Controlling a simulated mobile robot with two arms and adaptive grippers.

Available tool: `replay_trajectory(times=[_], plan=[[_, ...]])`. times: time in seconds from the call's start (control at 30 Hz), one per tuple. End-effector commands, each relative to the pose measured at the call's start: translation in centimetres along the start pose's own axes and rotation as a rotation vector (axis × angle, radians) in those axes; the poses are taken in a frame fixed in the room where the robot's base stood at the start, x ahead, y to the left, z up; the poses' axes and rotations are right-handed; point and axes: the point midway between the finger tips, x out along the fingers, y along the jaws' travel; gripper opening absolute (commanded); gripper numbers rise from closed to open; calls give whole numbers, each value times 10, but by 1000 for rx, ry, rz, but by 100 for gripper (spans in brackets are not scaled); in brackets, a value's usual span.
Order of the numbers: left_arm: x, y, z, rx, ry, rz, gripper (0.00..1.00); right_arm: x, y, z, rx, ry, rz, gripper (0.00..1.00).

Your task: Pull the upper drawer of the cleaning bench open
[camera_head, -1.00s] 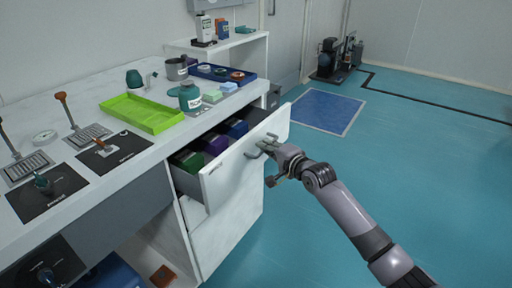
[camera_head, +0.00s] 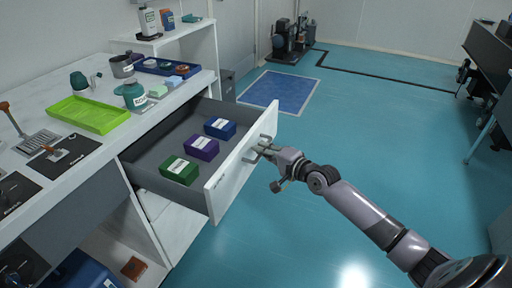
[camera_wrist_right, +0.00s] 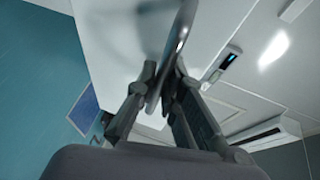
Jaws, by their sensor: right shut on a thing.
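The upper drawer (camera_head: 236,178) of the white cleaning bench (camera_head: 148,128) stands far out from the bench front. Inside lie a green box (camera_head: 180,171), a purple box (camera_head: 202,149) and a blue box (camera_head: 220,128), with bare grey drawer floor behind them. My right gripper (camera_head: 262,152) is at the drawer's front, shut on its metal handle. In the right wrist view the handle (camera_wrist_right: 178,45) passes between the two fingers (camera_wrist_right: 160,85). The left gripper is not in view.
On the bench top are a lime green tray (camera_head: 88,114), a teal-capped jar (camera_head: 134,95) and a blue tray (camera_head: 165,67). A blue mat (camera_head: 280,92) lies on the floor beyond. The teal floor right of the drawer is clear.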

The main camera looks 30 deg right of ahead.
Motion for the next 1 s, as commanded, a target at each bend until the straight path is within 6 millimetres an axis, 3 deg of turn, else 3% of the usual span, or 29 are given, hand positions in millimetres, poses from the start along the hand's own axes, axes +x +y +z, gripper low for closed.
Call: replay_trajectory(times=[0.4, 0.43, 0.57, 1.0], plan=[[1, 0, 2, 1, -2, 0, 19, -3, 2, -1, 3, 0, 2, 0], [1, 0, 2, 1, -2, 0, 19, -2, 2, -1, 3, 0, 2, 9], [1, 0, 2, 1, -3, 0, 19, -2, 2, -1, 2, 0, 2, 18], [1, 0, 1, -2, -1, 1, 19, -11, 1, -1, 0, 0, 1, 18]])
